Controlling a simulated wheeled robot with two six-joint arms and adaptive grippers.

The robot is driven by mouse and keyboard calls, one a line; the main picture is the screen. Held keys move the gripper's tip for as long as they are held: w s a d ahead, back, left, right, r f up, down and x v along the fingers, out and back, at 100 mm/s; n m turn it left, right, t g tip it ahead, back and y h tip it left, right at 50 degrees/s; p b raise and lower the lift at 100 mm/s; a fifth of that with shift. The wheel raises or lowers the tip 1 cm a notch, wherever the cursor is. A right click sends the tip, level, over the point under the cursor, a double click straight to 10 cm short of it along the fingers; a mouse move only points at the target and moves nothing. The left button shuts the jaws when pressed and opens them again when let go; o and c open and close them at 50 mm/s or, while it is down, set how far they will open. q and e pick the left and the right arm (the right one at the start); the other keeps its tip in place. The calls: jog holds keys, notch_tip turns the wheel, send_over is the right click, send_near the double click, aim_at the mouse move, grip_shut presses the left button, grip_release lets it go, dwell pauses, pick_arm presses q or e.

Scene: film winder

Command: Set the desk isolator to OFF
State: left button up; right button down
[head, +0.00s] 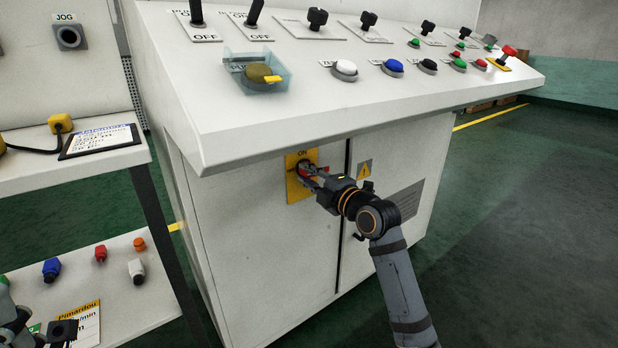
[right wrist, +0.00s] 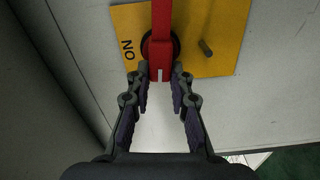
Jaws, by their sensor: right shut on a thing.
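The desk isolator is a yellow plate (head: 293,187) with a red handle (head: 308,170) on the desk's front panel. ON is printed at the plate's top in the head view. My right gripper (head: 316,179) is at the handle, partly covering it. In the right wrist view, the red handle (right wrist: 160,45) lies between the fingers of my right gripper (right wrist: 161,85), which is shut on its white-marked end. There the handle runs crosswise to the ON side of the yellow plate (right wrist: 215,35). Dark parts at the head view's lower left corner seem to be my left gripper (head: 18,325).
The overhanging control desk (head: 300,110) with switches and buttons is just above my right gripper. A warning label (head: 364,169) is right of it. A side table (head: 25,152) and a lower shelf (head: 115,310) with small parts stand at left. The green floor at right is clear.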

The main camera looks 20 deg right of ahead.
jog(key=shift+f+n, duration=0.2)
jog(key=shift+n, duration=0.4)
jog(key=c, duration=1.2)
grip_release()
